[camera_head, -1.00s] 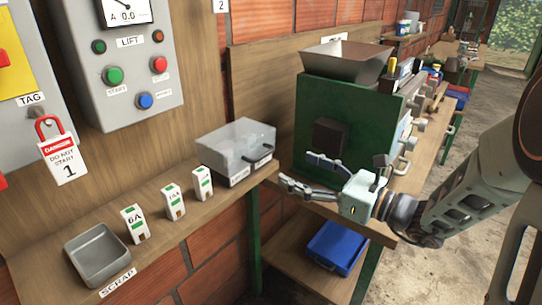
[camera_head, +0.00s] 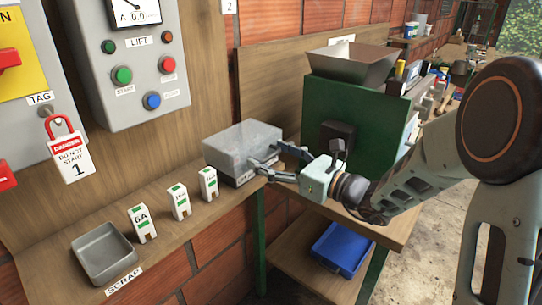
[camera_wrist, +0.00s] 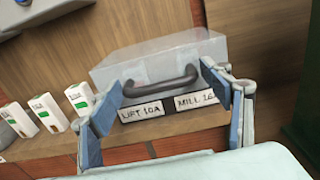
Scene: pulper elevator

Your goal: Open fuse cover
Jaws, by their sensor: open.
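The fuse cover (camera_head: 243,142) is a clear box lid on a grey base on the wooden shelf; it also fills the middle of the wrist view (camera_wrist: 160,58). Its dark handle (camera_wrist: 161,88) faces me, above labels reading "LIFT 10A" and "MILL", the latter partly hidden. The cover is down. My gripper (camera_head: 278,160) is at the front right of the box. In the wrist view, its two blue-padded fingers (camera_wrist: 165,104) are spread open on either side of the handle, with nothing gripped. I cannot tell whether a finger touches the box.
Several white fuses (camera_head: 179,202) stand left of the box, beside a grey scrap tray (camera_head: 104,252). A lift control panel (camera_head: 135,60) is on the wall above. A green machine (camera_head: 360,120) stands close on the right. A blue bin (camera_head: 341,249) is below.

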